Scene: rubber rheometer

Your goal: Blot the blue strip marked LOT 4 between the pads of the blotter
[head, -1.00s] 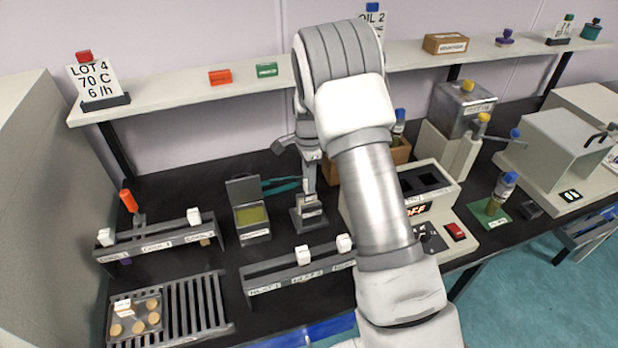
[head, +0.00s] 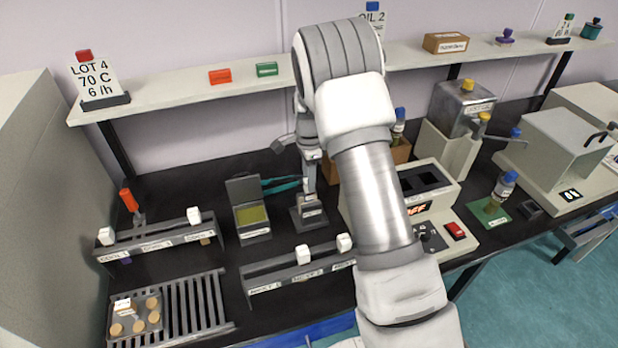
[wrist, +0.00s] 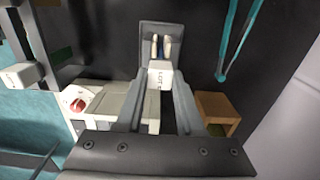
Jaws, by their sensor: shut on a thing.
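In the wrist view my gripper (wrist: 159,82) is shut on the white tag (wrist: 160,75) of a strip. The blue strip (wrist: 161,47) runs from the tag in between the two pale pads of the grey blotter (wrist: 174,30). Whether the pads press on it I cannot tell. In the head view the blotter (head: 311,223) stands on the bench left of the control box, with my gripper (head: 308,182) pointing down just above it. The strip is too small to see there.
Two tagged racks (head: 160,243) (head: 280,283) stand at the left and front. A yellow-green open box (head: 253,222) is left of the blotter, and a control box (head: 432,190) is right. A "LOT 4 70 C" card (head: 97,83) stands on the shelf. A grate (head: 205,300) lies front left.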

